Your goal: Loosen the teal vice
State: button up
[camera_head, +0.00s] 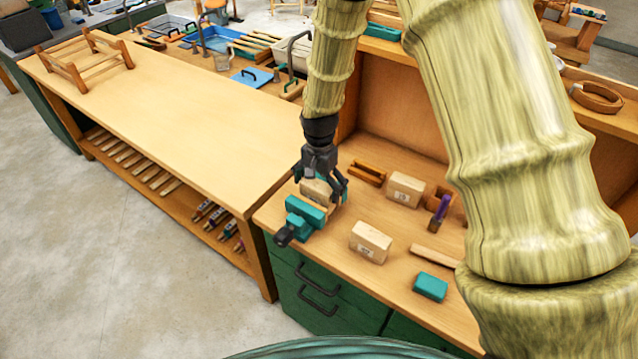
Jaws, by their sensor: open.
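The teal vice (303,212) stands near the left front corner of the wooden bench top. Its dark handle (283,235) sticks out toward the front edge, at the lower left of the vice. A pale wooden block (315,189) is at the back of the vice, partly hidden by my gripper; I cannot tell how firmly the jaws hold it. My gripper (325,190) is open and points down, with its dark fingers around the block, just behind the teal jaw. I cannot tell whether the fingers touch the block.
Pale blocks (371,242) and (404,190), a teal block (430,287), a wooden strip (435,256), a small wooden tray (368,172) and a purple-handled tool (441,208) lie to the right. A long bare table (180,110) adjoins at left. My arm hides part of the bench.

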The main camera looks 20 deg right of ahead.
jog(key=c, duration=0.9)
jog(key=shift+s+a, duration=0.2)
jog(key=shift+a, duration=0.05)
jog(key=o, duration=0.9)
jog(key=shift+r, duration=0.1)
jog(key=shift+r+p, duration=2.4)
jog(key=shift+r, duration=0.55)
